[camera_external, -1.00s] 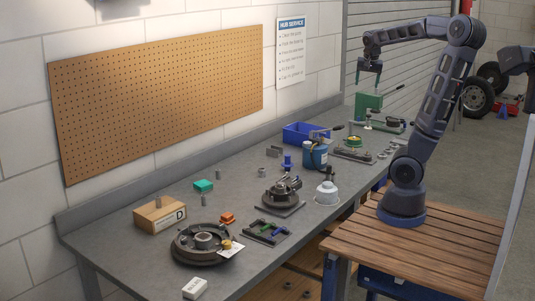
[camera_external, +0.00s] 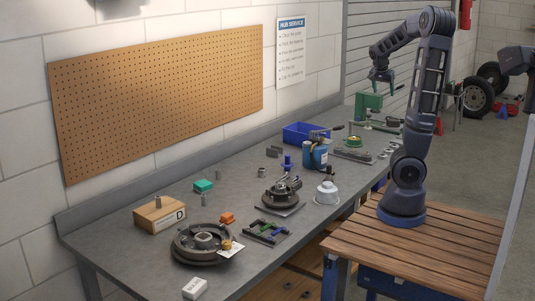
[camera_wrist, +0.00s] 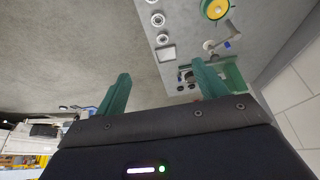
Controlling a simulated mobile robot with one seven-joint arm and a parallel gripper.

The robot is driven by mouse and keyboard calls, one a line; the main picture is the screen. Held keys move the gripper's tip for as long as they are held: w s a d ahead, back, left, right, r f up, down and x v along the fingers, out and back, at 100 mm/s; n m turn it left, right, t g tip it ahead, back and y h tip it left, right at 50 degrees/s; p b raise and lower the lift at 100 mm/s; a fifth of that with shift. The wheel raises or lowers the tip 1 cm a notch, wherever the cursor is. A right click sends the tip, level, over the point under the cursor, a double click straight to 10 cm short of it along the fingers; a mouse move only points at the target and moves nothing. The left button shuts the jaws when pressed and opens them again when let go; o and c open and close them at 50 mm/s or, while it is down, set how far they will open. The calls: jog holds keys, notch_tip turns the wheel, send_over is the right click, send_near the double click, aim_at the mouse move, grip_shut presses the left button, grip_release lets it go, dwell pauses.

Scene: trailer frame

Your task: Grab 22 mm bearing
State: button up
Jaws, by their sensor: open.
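Several small ring-shaped bearings lie in a row near the bench's front edge, right of the middle in the external view; one bearing (camera_external: 388,150) shows there. In the wrist view the row is at the top centre, with one bearing (camera_wrist: 157,20) and another bearing (camera_wrist: 163,39) below it. I cannot tell which is the 22 mm one. My gripper (camera_external: 382,89) is open and empty, high above the far end of the bench. In the wrist view its green fingers (camera_wrist: 160,70) are spread apart, with the bearings beyond and above the fingertips.
A square pale piece (camera_wrist: 166,53) lies near the row. A green press (camera_external: 368,104) stands at the bench's far end. A blue bin (camera_external: 302,132), a blue can (camera_external: 314,155) and a white domed part (camera_external: 327,193) stand on the bench. The near bench holds a large hub (camera_external: 203,243).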

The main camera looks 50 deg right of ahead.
jog(key=shift+d+f, duration=0.35)
jog(key=shift+f, duration=4.5)
jog(key=shift+d+f, duration=0.35)
jog(key=shift+f, duration=4.45)
jog(key=shift+d+f, duration=0.35)
jog(key=shift+f, duration=4.5)
jog(key=shift+s+x, duration=0.15)
jog(key=shift+x, duration=0.55)
jog(key=shift+s+x, duration=0.1)
jog(key=shift+x, duration=1.8)
jog(key=shift+a, duration=0.1)
jog(key=c, duration=1.1)
jog(key=shift+c, duration=0.2)
